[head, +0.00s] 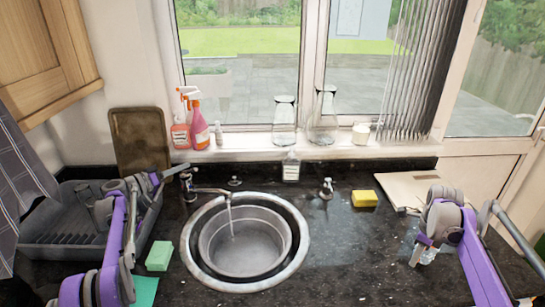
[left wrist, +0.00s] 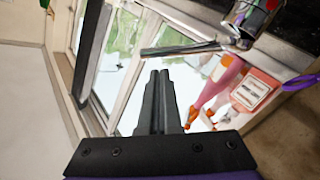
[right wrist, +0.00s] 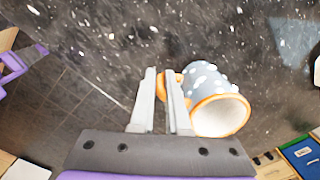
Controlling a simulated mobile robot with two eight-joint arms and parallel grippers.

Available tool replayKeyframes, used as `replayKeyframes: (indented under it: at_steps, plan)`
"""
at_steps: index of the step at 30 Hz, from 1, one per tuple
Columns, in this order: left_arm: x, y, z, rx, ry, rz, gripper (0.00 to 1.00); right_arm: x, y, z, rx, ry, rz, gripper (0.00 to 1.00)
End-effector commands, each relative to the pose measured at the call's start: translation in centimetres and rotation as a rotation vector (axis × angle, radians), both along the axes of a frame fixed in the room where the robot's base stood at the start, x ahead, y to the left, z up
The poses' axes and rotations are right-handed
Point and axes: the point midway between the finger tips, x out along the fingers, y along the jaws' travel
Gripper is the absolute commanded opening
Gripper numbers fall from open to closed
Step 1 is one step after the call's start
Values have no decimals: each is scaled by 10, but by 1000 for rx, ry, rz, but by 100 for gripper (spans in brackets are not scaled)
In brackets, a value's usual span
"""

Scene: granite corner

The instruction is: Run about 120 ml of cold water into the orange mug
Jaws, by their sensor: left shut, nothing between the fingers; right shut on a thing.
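The mug (right wrist: 207,80) has a pale blue, white-spotted body with an orange rim and handle. My right gripper (right wrist: 163,75) is shut on its handle. In the head view my right gripper (head: 420,243) and the partly hidden mug (head: 428,256) are right of the sink, well away from the tap. The tap spout (head: 212,191) runs a thin water stream (head: 231,217) into the sink (head: 290,275). My left gripper (head: 177,171) is shut and empty beside the left tap handle (head: 189,187). In the left wrist view a metal lever (left wrist: 180,48) lies just beyond its fingertips.
A grey bowl (head: 245,260) sits in the sink. A dish rack (head: 60,240) is at left, with a green sponge (head: 159,256) near it. A soap bottle (head: 291,168), second tap handle (head: 326,188) and yellow sponge (head: 363,198) stand behind.

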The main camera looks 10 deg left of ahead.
Motion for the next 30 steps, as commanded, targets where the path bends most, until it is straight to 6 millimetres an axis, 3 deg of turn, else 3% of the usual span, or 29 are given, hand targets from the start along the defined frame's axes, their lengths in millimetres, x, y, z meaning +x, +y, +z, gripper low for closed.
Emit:
replayKeyframes:
  at_steps: [17, 24, 30]
  plan:
    - [-1, -6, -4, 24, -18, 0, 0, -1, 0, -3, 0, 1, 0, 0]
    - [-9, -20, -22, 205, -131, 0, 0, 3, 0, 9, -1, -7, 0, 0]
    - [-13, -25, -35, 215, -136, 0, 0, 3, 0, 8, 0, -6, 0, 0]
